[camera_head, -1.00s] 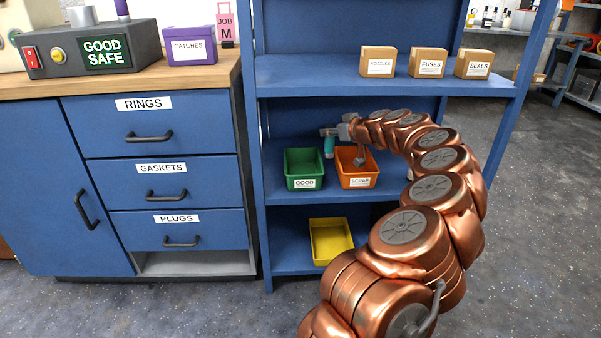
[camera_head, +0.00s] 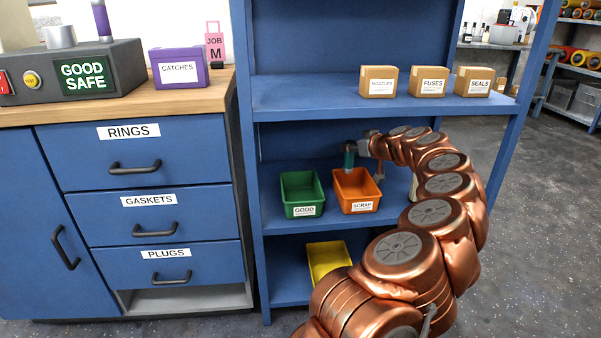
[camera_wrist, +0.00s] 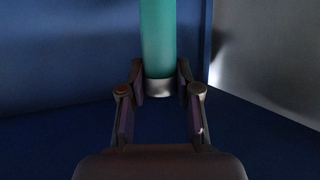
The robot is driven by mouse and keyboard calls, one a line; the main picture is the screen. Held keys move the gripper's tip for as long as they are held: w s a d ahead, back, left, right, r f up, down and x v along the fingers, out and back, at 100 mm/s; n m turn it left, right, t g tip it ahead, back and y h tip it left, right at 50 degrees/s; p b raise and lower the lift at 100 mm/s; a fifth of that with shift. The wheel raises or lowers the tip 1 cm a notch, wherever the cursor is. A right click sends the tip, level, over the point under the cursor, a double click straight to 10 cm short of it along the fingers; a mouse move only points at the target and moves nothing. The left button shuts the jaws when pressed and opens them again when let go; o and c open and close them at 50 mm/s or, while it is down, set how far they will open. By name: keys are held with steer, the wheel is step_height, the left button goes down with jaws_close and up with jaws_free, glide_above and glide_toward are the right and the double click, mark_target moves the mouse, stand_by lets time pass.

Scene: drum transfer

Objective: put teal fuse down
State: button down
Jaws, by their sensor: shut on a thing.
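The teal fuse (camera_wrist: 158,40) stands upright in the wrist view, with a grey metal cap at its lower end. My gripper (camera_wrist: 160,88) is shut on it near that cap. In the head view the fuse (camera_head: 349,158) is a small teal shape above the orange SCRAP bin (camera_head: 357,206), held by my gripper (camera_head: 356,147). The green GOOD bin (camera_head: 303,211) stands just left of the SCRAP bin on the middle shelf. I cannot tell from these views how far the fuse is above or behind the bins.
A yellow bin (camera_head: 327,262) sits on the lower shelf. Boxes marked NOZZLES (camera_head: 378,82), FUSES (camera_head: 431,82) and SEALS (camera_head: 472,82) stand on the upper shelf (camera_head: 300,96). A blue drawer cabinet (camera_head: 150,190) is at left. The upper shelf board lies above my gripper.

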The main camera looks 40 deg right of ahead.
steer(key=w+a+b, duration=0.2)
steer(key=w+a, duration=0.7)
steer(key=a, duration=0.3)
step_height(320, 180, down, 7)
steer(key=b, duration=0.4)
steer(key=shift+w, duration=0.2)
steer(key=shift+a, duration=0.1)
steer(key=shift+f+b, duration=0.6)
steer(key=shift+b, duration=0.1)
steer(key=c, duration=0.8)
jaws_free()
steer(key=shift+r, duration=0.1)
